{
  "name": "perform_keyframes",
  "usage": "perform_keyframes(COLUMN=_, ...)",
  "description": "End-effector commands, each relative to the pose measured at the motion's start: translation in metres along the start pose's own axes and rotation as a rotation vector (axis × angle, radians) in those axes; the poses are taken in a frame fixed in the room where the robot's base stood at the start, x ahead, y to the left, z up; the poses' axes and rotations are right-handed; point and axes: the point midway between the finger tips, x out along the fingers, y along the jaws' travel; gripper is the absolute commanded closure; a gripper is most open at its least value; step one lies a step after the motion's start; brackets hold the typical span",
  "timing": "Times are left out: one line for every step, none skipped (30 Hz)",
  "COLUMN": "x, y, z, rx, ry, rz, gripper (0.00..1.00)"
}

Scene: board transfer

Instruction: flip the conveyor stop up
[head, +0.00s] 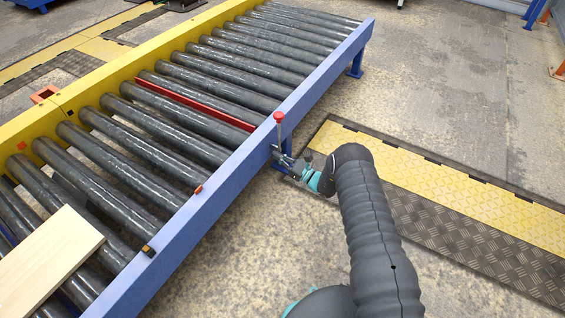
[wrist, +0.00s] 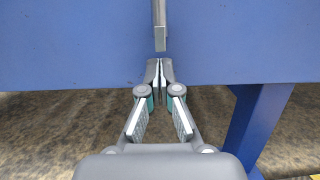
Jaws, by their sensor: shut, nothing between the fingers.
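The conveyor stop is a red bar (head: 195,104) lying across the conveyor between two rollers; I cannot tell whether it stands above them. A lever with a red knob (head: 278,117) stands upright at the blue side rail, near the bar's right end. In the wrist view the lever's grey metal shaft (wrist: 159,25) comes down from the top edge, its knob out of view. My gripper (head: 276,152) is at the outer face of the rail, by the lever's lower end. In the wrist view my gripper (wrist: 159,66) is shut and empty, its fingertips just below the shaft's end.
A pale wooden board (head: 48,262) lies on the rollers at the lower left. The blue rail (head: 225,170) runs along the near side, with a support leg (wrist: 255,125) right of my gripper. A yellow and black floor strip (head: 440,190) lies to the right.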

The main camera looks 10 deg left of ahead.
Motion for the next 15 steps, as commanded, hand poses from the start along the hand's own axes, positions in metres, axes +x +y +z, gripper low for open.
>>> perform_keyframes(x=0.0013, y=0.0008, z=0.0049, rx=0.001, ry=0.001, rz=0.001, gripper=1.0)
perform_keyframes(x=0.0017, y=0.0011, z=0.0065, rx=0.002, ry=0.001, rz=0.001, gripper=1.0)
perform_keyframes(x=0.0021, y=0.0013, z=0.0083, rx=0.002, ry=0.001, rz=0.001, gripper=1.0)
perform_keyframes(x=0.0025, y=0.0013, z=0.0095, rx=0.002, ry=0.001, rz=0.001, gripper=1.0)
perform_keyframes(x=0.0027, y=0.0013, z=0.0104, rx=0.002, ry=0.001, rz=0.001, gripper=1.0)
perform_keyframes(x=0.0029, y=0.0013, z=0.0112, rx=0.002, ry=0.001, rz=0.001, gripper=1.0)
perform_keyframes(x=0.003, y=0.0013, z=0.0116, rx=0.001, ry=0.001, rz=0.001, gripper=1.0)
perform_keyframes(x=0.003, y=0.0013, z=0.0117, rx=0.001, ry=0.001, rz=0.001, gripper=1.0)
perform_keyframes(x=0.003, y=0.0013, z=0.0117, rx=0.001, ry=0.001, rz=0.001, gripper=1.0)
perform_keyframes(x=0.0029, y=0.0013, z=0.0116, rx=0.001, ry=0.001, rz=0.001, gripper=1.0)
perform_keyframes(x=0.0029, y=0.0012, z=0.0115, rx=0.002, ry=0.001, rz=0.001, gripper=1.0)
perform_keyframes(x=0.0028, y=0.0012, z=0.0115, rx=0.001, ry=0.001, rz=0.001, gripper=1.0)
perform_keyframes(x=0.0028, y=0.0012, z=0.0115, rx=0.002, ry=0.001, rz=0.001, gripper=1.0)
perform_keyframes(x=0.0027, y=0.0012, z=0.0115, rx=0.001, ry=0.001, rz=0.001, gripper=1.0)
perform_keyframes(x=0.0027, y=0.0011, z=0.0115, rx=0.002, ry=0.001, rz=0.001, gripper=1.0)
